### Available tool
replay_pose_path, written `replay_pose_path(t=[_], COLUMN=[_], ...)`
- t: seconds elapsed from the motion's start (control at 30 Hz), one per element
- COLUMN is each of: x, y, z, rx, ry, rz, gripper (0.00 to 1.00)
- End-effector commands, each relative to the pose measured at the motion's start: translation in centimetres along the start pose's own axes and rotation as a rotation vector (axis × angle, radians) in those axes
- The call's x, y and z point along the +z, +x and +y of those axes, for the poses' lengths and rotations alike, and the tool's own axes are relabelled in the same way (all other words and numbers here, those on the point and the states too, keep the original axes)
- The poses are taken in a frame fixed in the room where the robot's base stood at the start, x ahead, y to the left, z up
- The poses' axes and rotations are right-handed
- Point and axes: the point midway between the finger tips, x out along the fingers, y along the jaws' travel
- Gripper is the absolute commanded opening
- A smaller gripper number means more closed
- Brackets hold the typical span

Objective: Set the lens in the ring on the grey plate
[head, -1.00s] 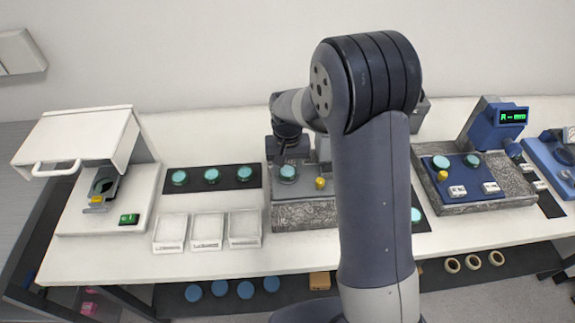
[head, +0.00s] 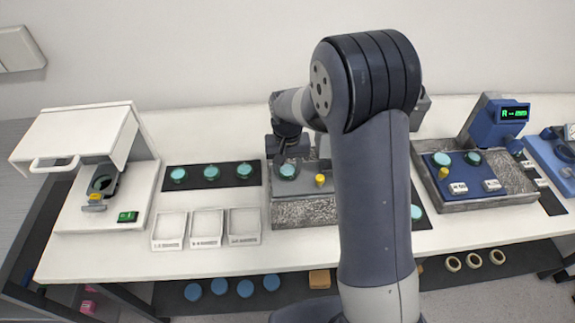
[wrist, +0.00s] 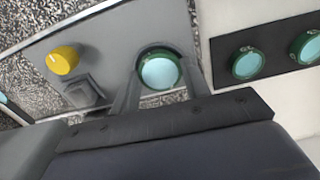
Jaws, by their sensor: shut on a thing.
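A teal lens with a green rim (wrist: 160,72) sits between the two fingers of my gripper (wrist: 158,88) in the wrist view. The gripper is shut on it. In the head view the lens (head: 288,171) is at the grey plate (head: 305,186), beneath my gripper (head: 287,156). A dark curved edge, perhaps the ring (wrist: 157,50), shows around the lens's far side in the wrist view. I cannot tell whether the lens is seated in it or just above. A yellow knob (wrist: 63,60) stands on the plate to the left of the lens in the wrist view.
A black strip with several teal lenses (head: 211,174) lies left of the plate. White trays (head: 206,228) stand in front of it. A white hooded device (head: 85,160) is at far left, a blue gauge (head: 495,122) at right. My arm hides part of the bench.

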Motion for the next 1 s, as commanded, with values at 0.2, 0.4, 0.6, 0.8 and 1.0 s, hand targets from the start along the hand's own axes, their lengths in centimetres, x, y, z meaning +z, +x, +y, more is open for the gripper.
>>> replay_pose_path(t=[0.2,0.4,0.6,0.8,1.0], x=[0.26,0.39,0.39,0.39,0.39], y=[0.96,1.22,1.27,1.3,1.33], z=[0.05,0.07,0.06,0.07,0.06], rx=[0.002,0.002,0.002,0.002,0.001], ry=[0.0,0.0,0.0,0.0,0.0], rz=[-0.009,-0.014,-0.014,-0.014,-0.014], gripper=[0.17,0.17,0.52,0.68,0.7])
